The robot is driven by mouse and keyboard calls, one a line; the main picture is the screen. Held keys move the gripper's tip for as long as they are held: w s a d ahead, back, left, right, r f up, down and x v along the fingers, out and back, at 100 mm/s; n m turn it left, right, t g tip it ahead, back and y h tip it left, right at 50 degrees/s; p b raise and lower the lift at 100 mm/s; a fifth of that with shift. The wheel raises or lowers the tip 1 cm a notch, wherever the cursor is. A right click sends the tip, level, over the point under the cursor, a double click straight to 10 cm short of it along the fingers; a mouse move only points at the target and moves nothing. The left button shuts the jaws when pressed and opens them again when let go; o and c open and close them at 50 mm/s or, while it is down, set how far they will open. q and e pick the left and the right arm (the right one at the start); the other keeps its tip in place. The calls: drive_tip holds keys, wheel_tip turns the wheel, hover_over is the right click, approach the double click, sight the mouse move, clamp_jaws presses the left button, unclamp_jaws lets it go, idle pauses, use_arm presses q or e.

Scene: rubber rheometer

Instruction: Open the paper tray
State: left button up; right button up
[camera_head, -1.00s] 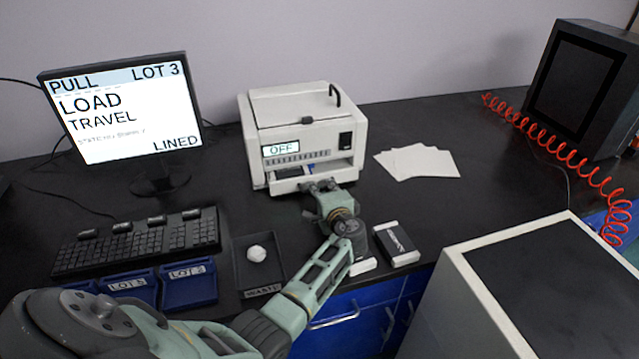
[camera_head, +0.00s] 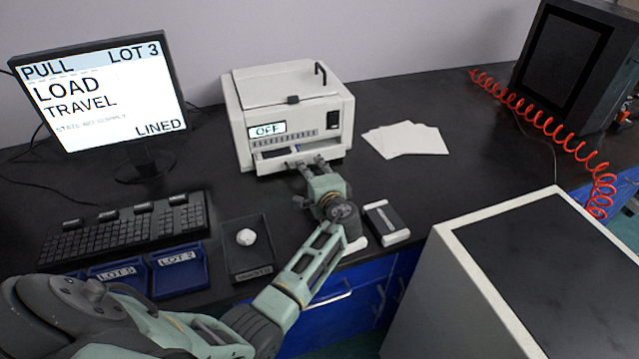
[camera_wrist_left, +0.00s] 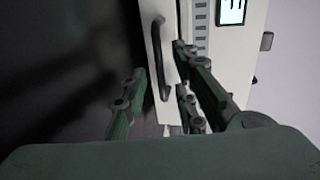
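The paper tray (camera_head: 270,168) is the low white front at the bottom of a white printer-like machine (camera_head: 290,88). A narrow dark slot shows above this front. In the left wrist view the white front (camera_wrist_left: 153,85) carries a dark bar handle (camera_wrist_left: 160,60). My left gripper (camera_head: 310,164) is at the tray front. In the wrist view its fingers (camera_wrist_left: 158,92) stand apart, one on each side of the handle's lower part. I cannot tell whether either finger touches it. My right gripper is not in view.
White sheets (camera_head: 405,140) lie right of the machine. A black-and-white box (camera_head: 387,222) lies beside my left arm. A waste tray (camera_head: 248,262) with a white lump, blue lot trays (camera_head: 180,270) and a keyboard (camera_head: 125,225) lie to the left.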

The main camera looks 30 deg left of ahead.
use_arm(q)
drive_tip(key=v, duration=0.9)
drive_tip(key=shift+s+d, duration=0.1)
drive_tip(key=shift+d, duration=0.05)
